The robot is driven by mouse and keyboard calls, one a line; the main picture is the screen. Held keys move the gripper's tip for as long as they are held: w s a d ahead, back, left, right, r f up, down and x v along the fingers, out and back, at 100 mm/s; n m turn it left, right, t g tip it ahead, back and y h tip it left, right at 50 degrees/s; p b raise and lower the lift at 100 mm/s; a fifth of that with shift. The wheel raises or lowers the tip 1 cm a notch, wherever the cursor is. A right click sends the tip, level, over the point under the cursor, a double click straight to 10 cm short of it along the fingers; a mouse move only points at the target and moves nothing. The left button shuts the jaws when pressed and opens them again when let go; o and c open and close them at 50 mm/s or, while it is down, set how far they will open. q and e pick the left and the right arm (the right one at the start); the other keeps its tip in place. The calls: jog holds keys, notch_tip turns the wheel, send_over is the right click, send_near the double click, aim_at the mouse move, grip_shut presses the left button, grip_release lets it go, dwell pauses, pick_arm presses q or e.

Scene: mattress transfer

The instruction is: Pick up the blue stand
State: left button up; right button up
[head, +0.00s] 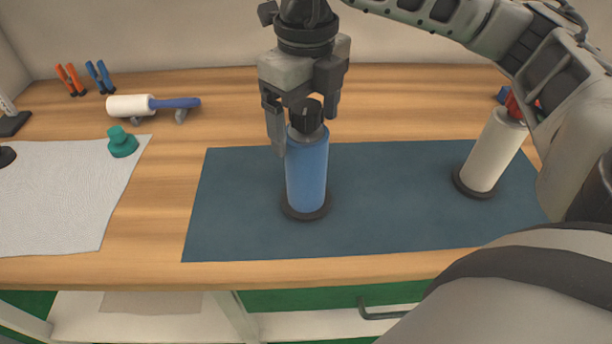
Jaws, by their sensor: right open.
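The blue stand (307,175) is an upright blue cylinder with a dark round base and a black knob on top. It stands on the dark blue mat (400,225), left of its middle. My right gripper (302,125) points down over the top of the stand. Its jaws are open, with one finger at the left of the knob and the other at the right. Whether a finger touches the stand cannot be told. My left gripper is not in view.
A white cylinder (492,150) on a dark base stands on the mat at right, partly behind my arm. At left are a white textured sheet (60,195), a teal knob (122,143), a roller (130,105) and orange and blue pliers (100,77). The mat's front is clear.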

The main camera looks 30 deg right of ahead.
jog(key=shift+f, duration=0.8)
jog(key=c, duration=1.8)
jog(key=shift+r, duration=0.1)
grip_shut()
jog(key=shift+r, duration=0.15)
